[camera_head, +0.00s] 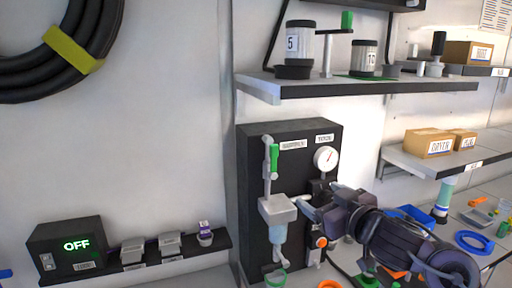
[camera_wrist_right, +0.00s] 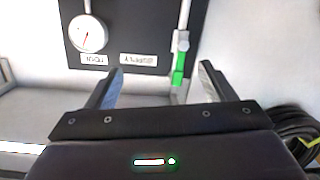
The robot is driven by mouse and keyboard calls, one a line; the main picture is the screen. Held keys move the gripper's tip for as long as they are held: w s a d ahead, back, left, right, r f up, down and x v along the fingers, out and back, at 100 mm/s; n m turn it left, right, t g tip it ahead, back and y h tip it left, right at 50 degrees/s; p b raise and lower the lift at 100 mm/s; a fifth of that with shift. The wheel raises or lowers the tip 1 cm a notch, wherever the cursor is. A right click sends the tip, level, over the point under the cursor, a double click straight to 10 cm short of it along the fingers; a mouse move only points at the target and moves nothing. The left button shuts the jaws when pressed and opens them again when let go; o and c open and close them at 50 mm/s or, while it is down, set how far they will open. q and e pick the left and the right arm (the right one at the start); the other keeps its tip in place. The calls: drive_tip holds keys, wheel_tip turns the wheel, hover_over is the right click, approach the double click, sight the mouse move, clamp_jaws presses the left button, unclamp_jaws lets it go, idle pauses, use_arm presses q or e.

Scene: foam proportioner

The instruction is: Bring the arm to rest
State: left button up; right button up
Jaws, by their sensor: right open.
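My right arm reaches in from the lower right in the head view. Its gripper (camera_head: 310,209) is in front of the black foam proportioner panel (camera_head: 258,175), beside the grey block on its front. In the right wrist view the two fingers of the gripper (camera_wrist_right: 161,72) stand wide apart with nothing between them. The panel (camera_wrist_right: 135,30) shows upside down beyond them, with the green lever (camera_wrist_right: 178,66) toward the right finger and the round gauge (camera_wrist_right: 88,34) at the left. My left gripper is not in view.
Shelves with canisters and cardboard boxes (camera_head: 428,143) are at the right. A black box reading OFF (camera_head: 68,248) stands on a low shelf at the left. A coiled hose (camera_head: 58,57) hangs at upper left. Loose blue, green and orange rings lie lower right. The middle wall is bare.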

drive_tip(key=s+d+f+m+g+h, duration=0.1)
drive_tip(key=s+f+m+g+h, duration=0.15)
drive_tip(key=s+f, duration=0.55)
drive_tip(key=s+d+f+m+g+h, duration=0.1)
drive_tip(key=s+d+f+g+h, duration=0.15)
drive_tip(key=f, duration=0.85)
drive_tip(key=s+d+f+m+g+h, duration=0.1)
drive_tip(key=s+f+g, duration=0.2)
drive_tip(key=s+f, duration=0.5)
drive_tip(key=s+d+f+g, duration=0.1)
drive_tip(key=s+f+g, duration=0.3)
drive_tip(key=s, duration=0.7)
wheel_tip(320, 180, down, 30)
drive_tip(key=b, duration=0.3)
drive_tip(key=s+d+f+g+b, duration=0.2)
drive_tip(key=s+d+f+b, duration=0.1)
drive_tip(key=s+f, duration=1.8)
wheel_tip(320, 180, down, 3)
drive_tip(key=shift+o, duration=0.4)
drive_tip(key=shift+d, duration=0.1)
